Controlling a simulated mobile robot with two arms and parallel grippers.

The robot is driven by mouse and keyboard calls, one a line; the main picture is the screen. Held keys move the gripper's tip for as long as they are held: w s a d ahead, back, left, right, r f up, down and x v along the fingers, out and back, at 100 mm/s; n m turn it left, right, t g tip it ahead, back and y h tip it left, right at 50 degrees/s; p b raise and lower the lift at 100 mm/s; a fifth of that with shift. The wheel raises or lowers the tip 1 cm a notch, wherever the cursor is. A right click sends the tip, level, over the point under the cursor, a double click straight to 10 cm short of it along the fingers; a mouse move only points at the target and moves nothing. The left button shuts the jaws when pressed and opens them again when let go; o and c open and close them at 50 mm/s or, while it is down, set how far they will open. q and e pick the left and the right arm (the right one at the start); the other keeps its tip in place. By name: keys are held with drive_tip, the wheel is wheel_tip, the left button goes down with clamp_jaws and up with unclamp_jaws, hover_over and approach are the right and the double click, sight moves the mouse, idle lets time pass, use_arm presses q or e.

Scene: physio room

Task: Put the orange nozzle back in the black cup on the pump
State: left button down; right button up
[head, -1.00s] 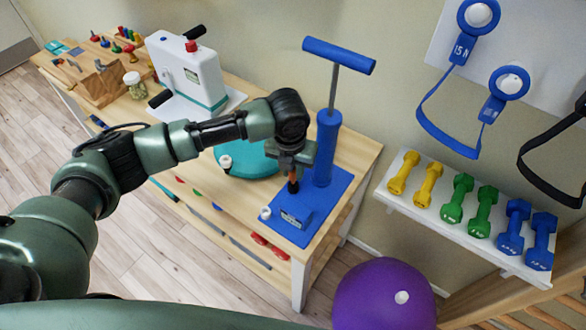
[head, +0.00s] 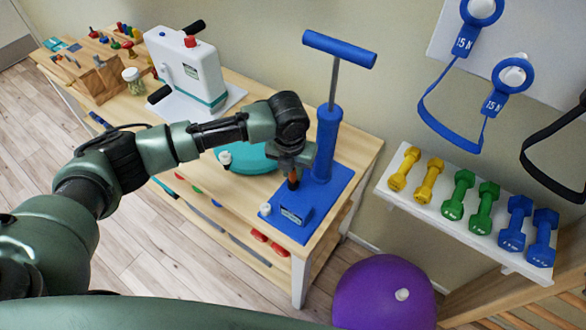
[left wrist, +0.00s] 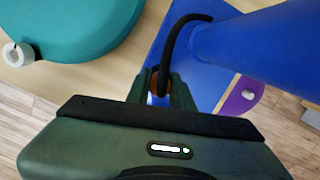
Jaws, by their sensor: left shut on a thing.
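My left gripper (head: 292,172) is shut on the orange nozzle (head: 293,181) beside the blue pump (head: 326,145), low over its blue base (head: 328,204). In the left wrist view the nozzle (left wrist: 158,86) shows as a small orange patch between the fingers (left wrist: 160,92). A black hose (left wrist: 170,45) arcs from there toward the pump's blue cylinder (left wrist: 255,45). A small dark shape lies at the nozzle's lower end in the head view. I cannot clearly make out the black cup, or whether the nozzle is inside or above it. My right gripper is out of view.
A blue block with a label (head: 296,213) sits on the base close below the gripper. A teal disc (head: 250,158) lies left of the pump. A white machine (head: 188,68) stands further left. A dumbbell shelf (head: 455,222) and purple ball (head: 384,292) are at right.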

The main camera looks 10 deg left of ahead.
use_arm(q)
drive_tip(key=shift+f, duration=0.35)
idle(0.5)
drive_tip(key=c, duration=1.1)
unclamp_jaws()
drive_tip(key=shift+c, duration=0.2)
drive_tip(key=shift+r, duration=0.15)
drive_tip(key=shift+r+p, duration=3.45)
drive_tip(key=shift+p, duration=0.35)
